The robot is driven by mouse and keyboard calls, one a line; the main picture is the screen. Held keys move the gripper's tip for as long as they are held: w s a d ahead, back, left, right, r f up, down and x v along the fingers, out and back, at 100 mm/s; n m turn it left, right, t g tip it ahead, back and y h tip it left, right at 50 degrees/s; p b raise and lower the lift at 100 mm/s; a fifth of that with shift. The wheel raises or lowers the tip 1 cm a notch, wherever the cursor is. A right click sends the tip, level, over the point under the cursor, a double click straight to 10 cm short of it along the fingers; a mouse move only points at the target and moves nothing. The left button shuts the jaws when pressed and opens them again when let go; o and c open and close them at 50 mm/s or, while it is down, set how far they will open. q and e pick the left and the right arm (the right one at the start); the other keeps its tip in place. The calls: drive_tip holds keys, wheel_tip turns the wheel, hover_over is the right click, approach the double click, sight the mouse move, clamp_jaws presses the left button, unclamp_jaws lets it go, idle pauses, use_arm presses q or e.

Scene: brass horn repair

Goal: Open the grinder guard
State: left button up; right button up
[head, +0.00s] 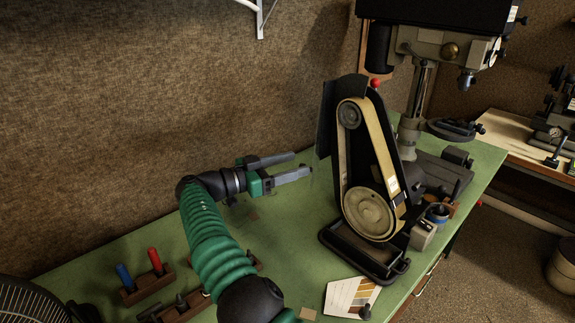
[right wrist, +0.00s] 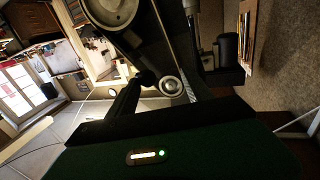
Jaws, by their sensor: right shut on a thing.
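The belt grinder (head: 368,215) stands upright on the green bench, its belt and two wheels exposed. Its dark guard panel (head: 325,118) stands swung out at the machine's left side, edge toward me. My right gripper (head: 302,163) is just left of and below the guard, fingers pointing right toward it. Its jaws are closed on the guard, though the finger gap looks wide and the contact is hard to make out. In the right wrist view the grinder's small wheel (right wrist: 172,88) and large wheel (right wrist: 110,10) are close ahead. My left gripper is out of view.
A drill press (head: 425,95) stands behind the grinder to the right. A sandpaper chart (head: 350,297) lies at the bench's front. A wooden rack (head: 150,285) with red and blue handled tools is at lower left. The bench left of the grinder is mostly clear.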

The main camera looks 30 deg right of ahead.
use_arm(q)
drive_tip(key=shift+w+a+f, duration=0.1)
use_arm(e)
drive_tip(key=shift+w+a+f, duration=0.1)
drive_tip(key=shift+w+f, duration=0.1)
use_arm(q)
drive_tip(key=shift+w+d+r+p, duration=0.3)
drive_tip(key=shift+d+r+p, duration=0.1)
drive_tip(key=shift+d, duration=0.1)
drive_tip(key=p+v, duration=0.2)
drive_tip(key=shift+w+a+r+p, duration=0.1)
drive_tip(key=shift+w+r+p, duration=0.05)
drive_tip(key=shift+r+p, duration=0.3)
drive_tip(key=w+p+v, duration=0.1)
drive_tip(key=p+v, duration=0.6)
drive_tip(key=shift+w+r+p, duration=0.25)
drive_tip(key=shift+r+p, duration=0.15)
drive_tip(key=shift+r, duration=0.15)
use_arm(e)
drive_tip(key=a, duration=1.2)
drive_tip(key=shift+c, duration=0.3)
